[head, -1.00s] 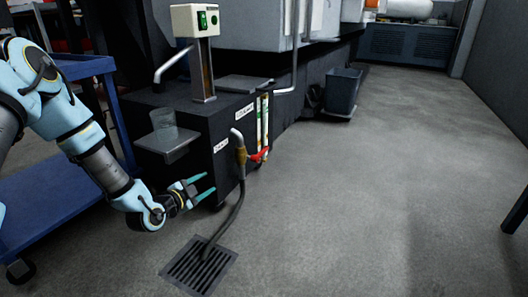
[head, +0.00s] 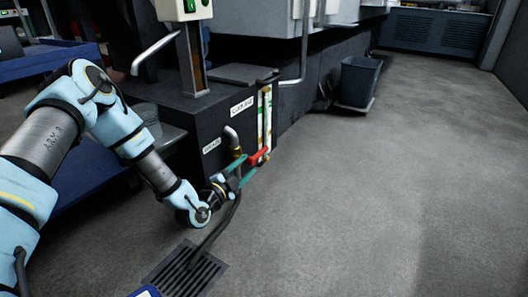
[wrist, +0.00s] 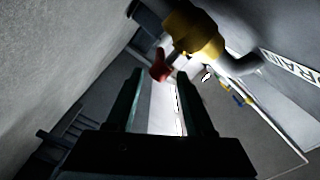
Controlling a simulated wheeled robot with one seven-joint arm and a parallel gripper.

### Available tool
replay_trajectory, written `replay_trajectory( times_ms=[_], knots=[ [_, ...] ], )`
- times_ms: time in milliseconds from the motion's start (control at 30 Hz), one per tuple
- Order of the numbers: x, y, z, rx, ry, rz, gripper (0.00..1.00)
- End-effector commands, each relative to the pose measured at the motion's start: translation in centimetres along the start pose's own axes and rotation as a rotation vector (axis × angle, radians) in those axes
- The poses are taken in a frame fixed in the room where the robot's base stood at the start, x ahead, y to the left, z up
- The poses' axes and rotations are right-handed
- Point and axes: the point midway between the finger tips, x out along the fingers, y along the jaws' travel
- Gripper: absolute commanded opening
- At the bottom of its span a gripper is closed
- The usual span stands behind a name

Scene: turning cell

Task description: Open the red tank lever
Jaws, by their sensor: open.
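The red lever (head: 259,156) sits on the valve low on the front of the black tank (head: 178,112). In the wrist view the red lever (wrist: 159,67) shows beside the yellow valve body (wrist: 195,32). My gripper (head: 250,164) is open, with its teal fingers pointing at the lever. In the wrist view my gripper (wrist: 160,72) has the lever at the gap between its fingertips. I cannot tell whether either finger touches it. The fingers and wrist hide part of the valve and the hose top in the head view.
A dark hose (head: 214,232) runs down to a floor grate (head: 188,270). A pipe end (head: 232,136) and a level gauge (head: 265,118) are close to the lever. A blue cart (head: 75,198) stands left, and a grey bin (head: 361,82) farther back. The floor at right is clear.

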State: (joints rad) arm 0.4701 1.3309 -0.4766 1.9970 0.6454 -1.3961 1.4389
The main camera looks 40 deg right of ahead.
Motion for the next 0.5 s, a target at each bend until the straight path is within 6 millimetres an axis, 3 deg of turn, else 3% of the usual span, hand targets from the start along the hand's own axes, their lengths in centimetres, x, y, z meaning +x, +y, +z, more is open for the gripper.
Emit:
replay_trajectory(
  times_ms=[300,500],
  knots=[
    [5.8,0.3,0.3,0.000,0.001,-0.005,0.53],
    [8.6,0.2,0.2,0.000,0.000,-0.002,0.53]
  ],
)
